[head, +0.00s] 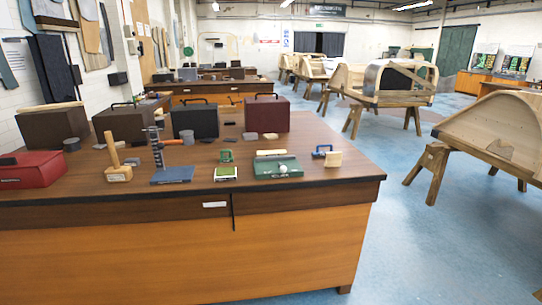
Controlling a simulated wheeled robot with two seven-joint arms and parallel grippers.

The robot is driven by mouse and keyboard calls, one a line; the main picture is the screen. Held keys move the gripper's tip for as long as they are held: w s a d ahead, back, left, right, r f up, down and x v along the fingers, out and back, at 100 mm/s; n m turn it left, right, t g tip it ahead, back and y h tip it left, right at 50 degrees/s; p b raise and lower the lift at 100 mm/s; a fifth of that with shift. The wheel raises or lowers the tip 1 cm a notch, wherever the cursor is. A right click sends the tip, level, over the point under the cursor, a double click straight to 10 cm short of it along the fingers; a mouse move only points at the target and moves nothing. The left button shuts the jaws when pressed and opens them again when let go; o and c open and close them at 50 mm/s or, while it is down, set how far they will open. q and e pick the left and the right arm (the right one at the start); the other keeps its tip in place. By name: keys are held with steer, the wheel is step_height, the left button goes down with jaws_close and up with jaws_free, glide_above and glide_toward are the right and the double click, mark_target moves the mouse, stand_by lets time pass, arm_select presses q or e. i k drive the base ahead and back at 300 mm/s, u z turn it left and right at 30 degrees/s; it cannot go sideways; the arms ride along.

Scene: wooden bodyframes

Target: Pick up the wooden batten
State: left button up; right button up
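A short pale wooden strip (270,152) lies at the back edge of a green case (277,168) on the near workbench. A longer pale wooden strip (50,106) lies on top of a brown box (54,129) at the left of the bench. I cannot tell for sure which of the two is the batten. Neither of my grippers shows in the head view, and nothing is seen touching either strip.
The dark-topped workbench (215,205) also bears a wooden mallet (118,168), a clamp-like tool on a blue base (172,176), a red case (30,170) and a maroon box (267,116). Wooden bodyframes on trestles (500,140) stand at right. Blue floor (420,250) is clear.

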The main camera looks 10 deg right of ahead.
mark_target(273, 152)
steer(key=z, duration=0.4)
steer(key=k, duration=0.5)
steer(key=z, duration=1)
steer(key=k, duration=0.85)
steer(key=z, duration=0.6)
steer(key=i, duration=1.75)
steer(key=u, duration=0.3)
steer(key=i, duration=2.95)
steer(key=u, duration=0.5)
steer(key=i, duration=2.6)
steer(key=u, duration=1.75)
steer(key=i, duration=1.2)
steer(key=u, duration=1.3)
